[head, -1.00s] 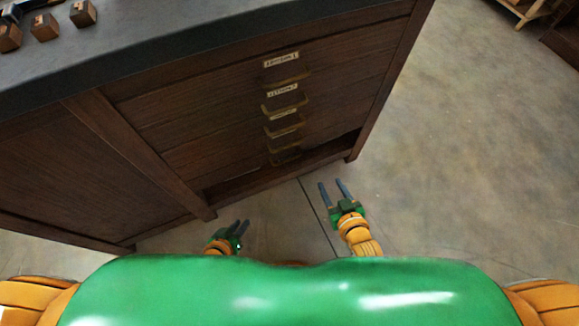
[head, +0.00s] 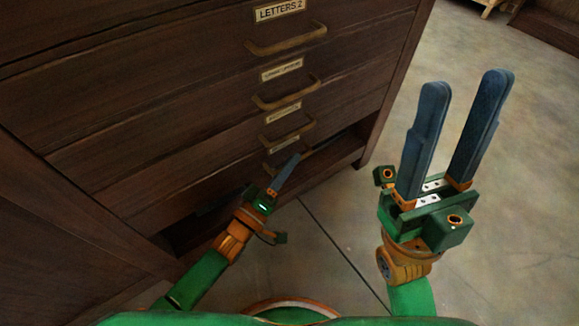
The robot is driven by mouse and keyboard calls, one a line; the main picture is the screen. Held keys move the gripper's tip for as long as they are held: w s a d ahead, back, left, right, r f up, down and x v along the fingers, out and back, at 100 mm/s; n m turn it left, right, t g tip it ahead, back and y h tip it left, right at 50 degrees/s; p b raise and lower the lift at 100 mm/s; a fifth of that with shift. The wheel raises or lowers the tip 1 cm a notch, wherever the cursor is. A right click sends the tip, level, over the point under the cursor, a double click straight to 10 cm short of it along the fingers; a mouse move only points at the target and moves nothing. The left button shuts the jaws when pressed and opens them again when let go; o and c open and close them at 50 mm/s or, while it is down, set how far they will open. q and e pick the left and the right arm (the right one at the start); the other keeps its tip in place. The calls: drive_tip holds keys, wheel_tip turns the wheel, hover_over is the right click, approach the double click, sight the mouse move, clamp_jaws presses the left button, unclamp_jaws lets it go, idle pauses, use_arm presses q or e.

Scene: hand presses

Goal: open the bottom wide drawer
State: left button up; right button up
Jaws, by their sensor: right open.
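The dark wooden cabinet has a stack of wide drawers, and the bottom wide drawer (head: 175,192) is the lowest front in the stack. Its front sits in line with the fronts above, so it looks closed. Its small label (head: 284,144) shows just above its brass handle (head: 270,168), which is partly hidden by my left gripper. My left gripper (head: 293,160) has its finger end at this handle; contact and finger spacing cannot be made out. My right gripper (head: 464,90) is open and empty, raised over the floor to the right of the cabinet.
Above are more drawers with brass handles, including the one labelled LETTERS 2 (head: 278,10). The cabinet's right corner post (head: 393,90) stands between the drawers and my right gripper. Bare floor (head: 530,200) lies to the right. A wooden piece of furniture (head: 548,25) stands at the far right.

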use_arm(q)
drive_tip(key=shift+w+d, duration=0.15)
clamp_jaws()
idle(1.4)
